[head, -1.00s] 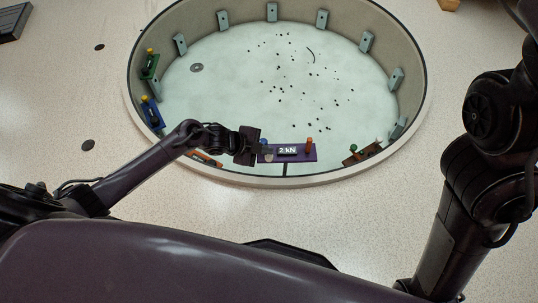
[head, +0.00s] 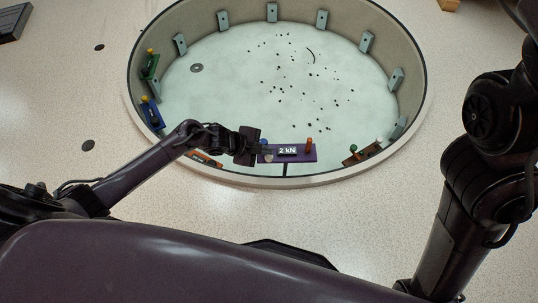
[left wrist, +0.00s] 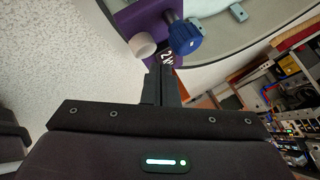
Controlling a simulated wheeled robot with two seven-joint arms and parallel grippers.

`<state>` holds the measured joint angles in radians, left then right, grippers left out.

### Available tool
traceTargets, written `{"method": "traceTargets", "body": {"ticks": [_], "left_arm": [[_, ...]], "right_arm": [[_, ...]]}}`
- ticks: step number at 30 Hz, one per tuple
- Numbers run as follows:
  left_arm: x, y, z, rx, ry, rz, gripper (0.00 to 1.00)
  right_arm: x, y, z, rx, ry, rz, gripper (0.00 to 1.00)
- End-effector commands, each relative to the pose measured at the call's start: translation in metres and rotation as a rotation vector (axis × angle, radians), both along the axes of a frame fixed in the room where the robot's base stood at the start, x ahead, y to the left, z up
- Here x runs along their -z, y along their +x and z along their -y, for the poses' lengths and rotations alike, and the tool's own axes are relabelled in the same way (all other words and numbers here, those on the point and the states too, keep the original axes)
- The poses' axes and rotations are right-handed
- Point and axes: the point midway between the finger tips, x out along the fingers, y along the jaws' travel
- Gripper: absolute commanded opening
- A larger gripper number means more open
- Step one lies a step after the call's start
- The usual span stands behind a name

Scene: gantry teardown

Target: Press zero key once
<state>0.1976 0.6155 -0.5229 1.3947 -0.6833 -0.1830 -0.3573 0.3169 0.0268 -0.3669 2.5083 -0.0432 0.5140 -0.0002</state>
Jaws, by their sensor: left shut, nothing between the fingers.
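A purple panel (head: 299,157) sits on the near rim of the round pit, with a display (head: 287,151) reading "2 kN". It carries a blue knob (head: 264,142), an orange knob (head: 309,145) and a white round key (head: 268,159). In the left wrist view, the white key (left wrist: 142,44) is left of the fingertips and the blue knob (left wrist: 185,36) is to the right. My left gripper (head: 262,150) is shut and empty, its tips (left wrist: 167,68) close to the panel by the display (left wrist: 168,57). I cannot tell whether they touch it. My right gripper is out of view.
Other panels sit along the pit rim: green (head: 150,66) and blue (head: 152,114) at left, orange (head: 205,159) beside my left forearm, and a brown one (head: 362,153) at right. Grey brackets line the wall. Dark bits lie on the pit floor (head: 230,110).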

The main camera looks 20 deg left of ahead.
Motion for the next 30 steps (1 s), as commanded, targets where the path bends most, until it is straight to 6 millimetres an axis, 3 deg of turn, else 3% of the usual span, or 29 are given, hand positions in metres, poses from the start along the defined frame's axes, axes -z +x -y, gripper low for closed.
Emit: {"method": "traceTargets", "body": {"ticks": [30], "left_arm": [[0.0082, 0.0003, 0.0001, -0.001, 0.0, 0.001, 0.0]], "right_arm": [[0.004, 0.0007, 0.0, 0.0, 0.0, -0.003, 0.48]]}}
